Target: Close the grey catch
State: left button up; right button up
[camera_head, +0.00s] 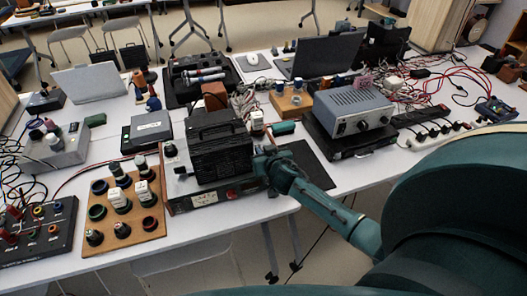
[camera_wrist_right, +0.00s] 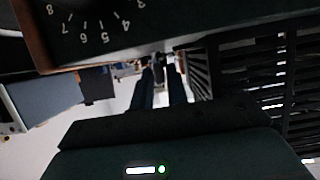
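My right gripper (camera_head: 268,157) is at the right side of a black box-shaped unit (camera_head: 215,148) with a handle on top. In the right wrist view, its two dark fingers (camera_wrist_right: 163,88) are apart, with a pale strip between them and nothing clearly held. Black slatted surfaces (camera_wrist_right: 265,75) stand close on the right of the fingers. I cannot make out the grey catch in either view; it may be hidden by the gripper or too small to tell. My left gripper is not in view.
A dark panel with a numbered dial (camera_wrist_right: 95,25) is close above the fingers in the wrist view. A grey amplifier (camera_head: 352,110) and cables stand to the right. A wooden knob board (camera_head: 150,232) is left.

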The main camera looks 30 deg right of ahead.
grip_shut()
